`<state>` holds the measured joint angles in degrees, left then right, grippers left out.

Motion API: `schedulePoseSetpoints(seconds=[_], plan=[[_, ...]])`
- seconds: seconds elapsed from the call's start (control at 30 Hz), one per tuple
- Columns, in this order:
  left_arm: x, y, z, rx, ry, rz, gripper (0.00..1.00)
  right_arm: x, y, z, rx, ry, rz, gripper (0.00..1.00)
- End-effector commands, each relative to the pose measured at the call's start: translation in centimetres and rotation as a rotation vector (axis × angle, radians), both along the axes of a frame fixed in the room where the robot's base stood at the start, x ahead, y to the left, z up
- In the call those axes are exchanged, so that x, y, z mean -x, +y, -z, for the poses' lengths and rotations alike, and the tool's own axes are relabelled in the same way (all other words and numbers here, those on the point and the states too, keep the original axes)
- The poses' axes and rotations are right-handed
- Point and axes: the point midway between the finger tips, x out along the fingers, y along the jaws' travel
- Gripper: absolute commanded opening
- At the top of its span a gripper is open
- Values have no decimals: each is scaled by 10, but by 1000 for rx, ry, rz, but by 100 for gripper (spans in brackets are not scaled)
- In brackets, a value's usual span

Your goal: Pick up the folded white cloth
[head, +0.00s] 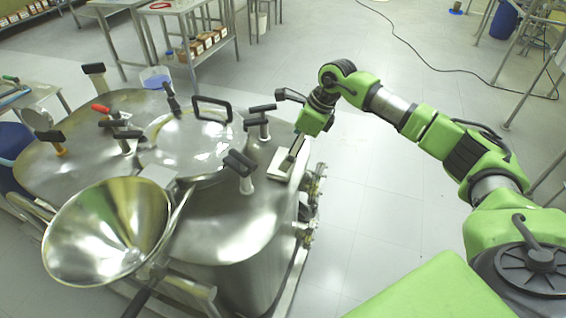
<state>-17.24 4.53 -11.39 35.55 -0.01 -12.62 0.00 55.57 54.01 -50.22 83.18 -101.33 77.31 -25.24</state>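The folded white cloth (279,164) lies on the right edge of the steel reactor top, as a small flat pale pad. My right arm reaches in from the right and bends down over this edge. My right gripper (288,166) points down at the cloth, with its fingertips at or just above it. The fingers are small and partly merge with the cloth, so I cannot tell whether they are apart or closed, or whether they touch it. My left gripper is not in view.
Black-handled clamps (256,122) and a round lid (185,145) with a handle stand left of the cloth. A wide steel funnel (105,232) is at the front left. Valves (312,185) stick out at the reactor's right side. The floor (375,200) to the right is open.

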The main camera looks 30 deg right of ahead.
Motion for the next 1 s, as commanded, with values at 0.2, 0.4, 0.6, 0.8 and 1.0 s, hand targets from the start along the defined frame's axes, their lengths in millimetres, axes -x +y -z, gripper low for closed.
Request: schedulePoseSetpoints(seconds=[0.2, 0.4, 0.6, 0.8, 1.0], plan=[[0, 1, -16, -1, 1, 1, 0, -5, 12, 29, -2, 5, -2, 99], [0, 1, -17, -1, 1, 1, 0, -9, 15, 45, 0, 2, -2, 99], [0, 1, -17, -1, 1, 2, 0, -10, 15, 45, -1, 1, -2, 97], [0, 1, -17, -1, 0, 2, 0, -10, 15, 45, -1, 1, -2, 58], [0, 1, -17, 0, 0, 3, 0, -10, 15, 45, -1, 1, -2, 58]])
